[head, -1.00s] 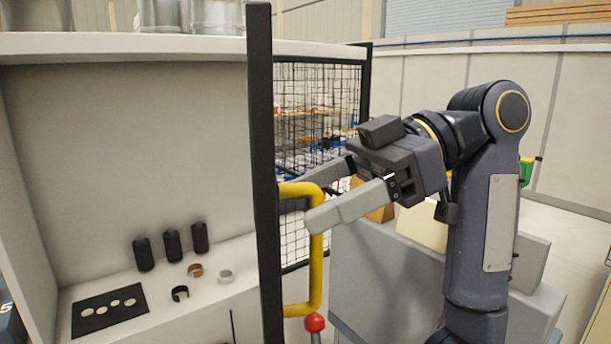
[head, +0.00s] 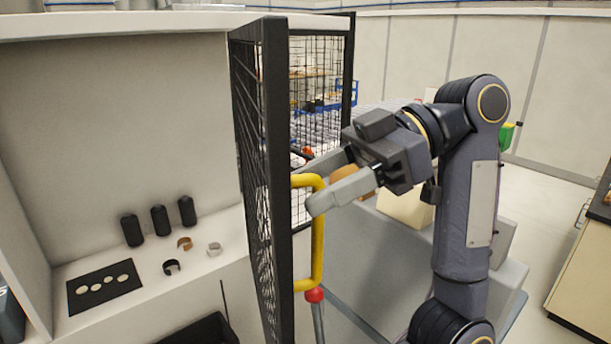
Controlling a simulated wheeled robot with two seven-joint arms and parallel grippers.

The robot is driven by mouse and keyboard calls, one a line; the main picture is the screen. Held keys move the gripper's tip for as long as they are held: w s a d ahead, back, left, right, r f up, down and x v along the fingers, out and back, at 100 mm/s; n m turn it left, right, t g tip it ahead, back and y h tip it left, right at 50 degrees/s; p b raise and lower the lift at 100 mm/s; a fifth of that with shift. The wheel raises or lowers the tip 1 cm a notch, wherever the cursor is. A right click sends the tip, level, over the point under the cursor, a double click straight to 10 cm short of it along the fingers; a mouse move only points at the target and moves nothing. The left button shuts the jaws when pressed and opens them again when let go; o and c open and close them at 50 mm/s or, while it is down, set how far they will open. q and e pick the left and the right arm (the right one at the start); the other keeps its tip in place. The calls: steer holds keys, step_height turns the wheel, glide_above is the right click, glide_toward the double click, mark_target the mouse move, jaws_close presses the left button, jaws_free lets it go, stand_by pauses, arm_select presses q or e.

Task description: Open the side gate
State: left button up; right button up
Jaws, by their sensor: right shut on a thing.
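The side gate (head: 258,190) is a black-framed wire mesh panel. It stands swung partly open, its mesh face seen at a steep angle, with a gap between it and the fixed mesh behind. A yellow D-shaped handle (head: 318,245) is on its near upright. My right gripper (head: 310,185) is shut on the upper part of the handle, one finger in front and the other partly hidden behind. My left gripper is not in view.
Left of the gate, a white shelf (head: 190,258) holds several black cylinders (head: 159,220), small rings and a black plate with holes (head: 103,287). A red knob (head: 314,295) on a rod is below the handle. Fixed mesh (head: 318,75) stands behind. Open floor lies at right.

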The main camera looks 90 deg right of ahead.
steer(key=shift+s+a, duration=0.1)
steer(key=shift+a, duration=0.15)
